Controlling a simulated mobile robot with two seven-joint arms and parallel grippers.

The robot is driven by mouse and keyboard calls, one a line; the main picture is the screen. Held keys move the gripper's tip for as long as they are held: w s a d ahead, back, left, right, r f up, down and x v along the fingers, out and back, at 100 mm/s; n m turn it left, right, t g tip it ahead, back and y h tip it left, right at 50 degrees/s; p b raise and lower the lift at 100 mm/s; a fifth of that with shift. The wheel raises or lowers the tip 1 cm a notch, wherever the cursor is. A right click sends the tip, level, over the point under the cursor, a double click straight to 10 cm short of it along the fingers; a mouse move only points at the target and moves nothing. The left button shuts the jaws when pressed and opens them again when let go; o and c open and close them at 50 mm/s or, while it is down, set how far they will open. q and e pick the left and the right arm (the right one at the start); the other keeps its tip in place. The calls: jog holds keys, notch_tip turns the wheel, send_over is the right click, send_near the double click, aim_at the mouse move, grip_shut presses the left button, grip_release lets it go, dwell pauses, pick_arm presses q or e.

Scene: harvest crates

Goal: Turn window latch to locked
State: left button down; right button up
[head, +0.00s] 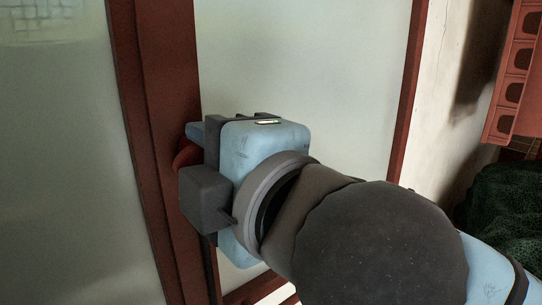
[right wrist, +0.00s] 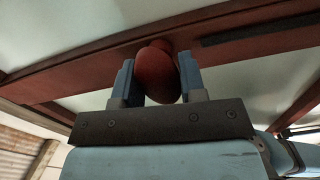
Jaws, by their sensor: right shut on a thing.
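The window latch, a red rounded knob (right wrist: 157,74), sits on the red-brown window frame (right wrist: 75,77) in the right wrist view. My right gripper (right wrist: 158,80) is shut on the knob, one blue finger on each side of it. In the head view my right gripper (head: 188,145) reaches the vertical red-brown frame bar (head: 165,90) from the right. There only a small red edge of the knob (head: 184,158) shows, and the gripper body hides the rest. My left gripper is in neither view.
Pale panes (head: 70,150) lie on both sides of the frame bar. A cracked pale wall (head: 450,70) stands to the right. An orange-red crate (head: 517,75) with openings and a dark green heap (head: 505,210) are at the far right.

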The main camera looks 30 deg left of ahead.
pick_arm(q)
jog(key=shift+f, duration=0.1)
pick_arm(e)
jog(key=shift+m, duration=0.3)
jog(key=o, duration=0.9)
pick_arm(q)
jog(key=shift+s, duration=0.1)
